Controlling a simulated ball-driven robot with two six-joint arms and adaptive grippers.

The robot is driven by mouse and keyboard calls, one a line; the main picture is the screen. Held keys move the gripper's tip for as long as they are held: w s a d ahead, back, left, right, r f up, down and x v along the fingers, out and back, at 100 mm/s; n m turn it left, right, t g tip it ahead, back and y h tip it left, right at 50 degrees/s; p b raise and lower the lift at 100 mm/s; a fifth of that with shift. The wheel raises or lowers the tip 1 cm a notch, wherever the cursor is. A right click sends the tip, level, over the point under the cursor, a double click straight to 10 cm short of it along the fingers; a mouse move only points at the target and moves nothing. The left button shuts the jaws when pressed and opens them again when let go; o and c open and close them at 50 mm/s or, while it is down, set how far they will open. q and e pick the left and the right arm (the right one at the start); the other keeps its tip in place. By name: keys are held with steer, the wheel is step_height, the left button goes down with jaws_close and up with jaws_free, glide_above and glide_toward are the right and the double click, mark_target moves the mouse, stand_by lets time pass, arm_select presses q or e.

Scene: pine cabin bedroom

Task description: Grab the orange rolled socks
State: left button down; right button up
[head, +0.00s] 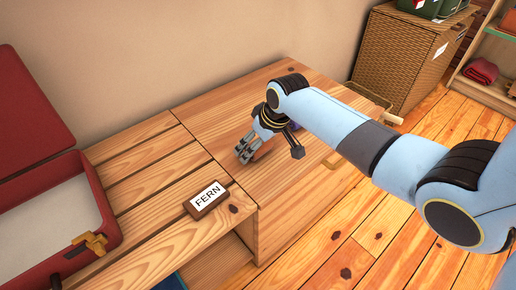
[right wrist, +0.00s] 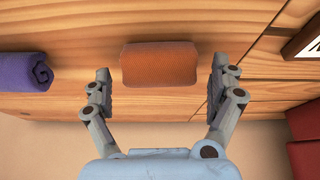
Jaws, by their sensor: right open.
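The orange rolled socks (right wrist: 160,63) show in the right wrist view as a ribbed orange roll on the wooden top. They lie between the fingertips of my right gripper (right wrist: 160,78), with a gap visible on each side. The gripper is open and holds nothing. In the head view my right gripper (head: 250,152) points down over the wooden cabinet top (head: 205,115), and the socks are hidden there behind it. My left gripper is in neither view.
A purple roll (right wrist: 24,71) lies left of the socks in the wrist view. An open red suitcase (head: 100,200) is at the left. A wicker hamper (head: 398,60) stands beyond the cabinet.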

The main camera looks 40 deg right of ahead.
steer(key=c, duration=1.3)
steer(key=shift+o, duration=0.2)
steer(key=shift+r, duration=0.1)
